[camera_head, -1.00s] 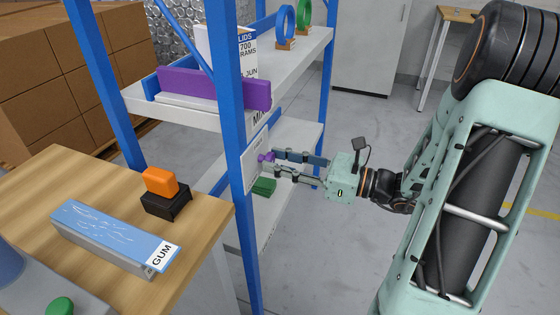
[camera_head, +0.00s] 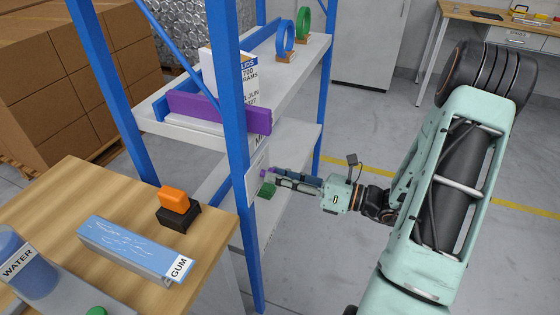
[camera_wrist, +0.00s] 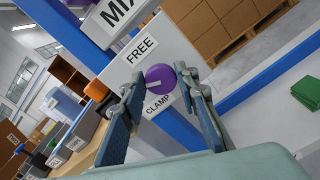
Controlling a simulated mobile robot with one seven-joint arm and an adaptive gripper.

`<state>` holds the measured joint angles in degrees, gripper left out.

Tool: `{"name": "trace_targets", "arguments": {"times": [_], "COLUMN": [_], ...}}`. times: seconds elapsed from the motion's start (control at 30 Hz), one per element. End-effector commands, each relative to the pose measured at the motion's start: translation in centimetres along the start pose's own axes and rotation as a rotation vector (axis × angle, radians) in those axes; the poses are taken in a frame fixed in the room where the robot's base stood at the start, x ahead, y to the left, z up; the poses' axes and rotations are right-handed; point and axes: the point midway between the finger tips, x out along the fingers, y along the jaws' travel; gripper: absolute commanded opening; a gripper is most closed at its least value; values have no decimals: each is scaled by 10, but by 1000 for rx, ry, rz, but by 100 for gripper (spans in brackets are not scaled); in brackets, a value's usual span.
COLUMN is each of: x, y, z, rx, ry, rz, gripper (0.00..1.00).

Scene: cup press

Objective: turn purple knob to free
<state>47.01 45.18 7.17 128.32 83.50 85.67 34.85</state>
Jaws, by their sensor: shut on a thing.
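The purple knob (camera_wrist: 160,78) is on a white panel (camera_wrist: 183,40) with a FREE label (camera_wrist: 140,50) at upper left and a CLAMP label (camera_wrist: 158,104) below. The knob's pale mark points left, between the two labels. In the head view the knob (camera_head: 264,174) is small and partly covered by the fingers. My gripper (camera_head: 276,177) reaches it from the right and is shut on it, with one finger on each side. The wrist view shows the knob between the fingertips. The exact contact points are hard to see.
A wooden table (camera_head: 60,195) is at left. Floor on the right is open.

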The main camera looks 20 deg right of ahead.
Motion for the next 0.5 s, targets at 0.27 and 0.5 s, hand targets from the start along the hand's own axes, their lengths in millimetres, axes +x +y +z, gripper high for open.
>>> {"name": "trace_targets", "arguments": {"times": [0.27,0.5], "x": [0,0], "y": [3,1], "z": [4,3], "rx": [267,493], "ry": [2,2], "rz": [2,1], "gripper": [4,4]}}
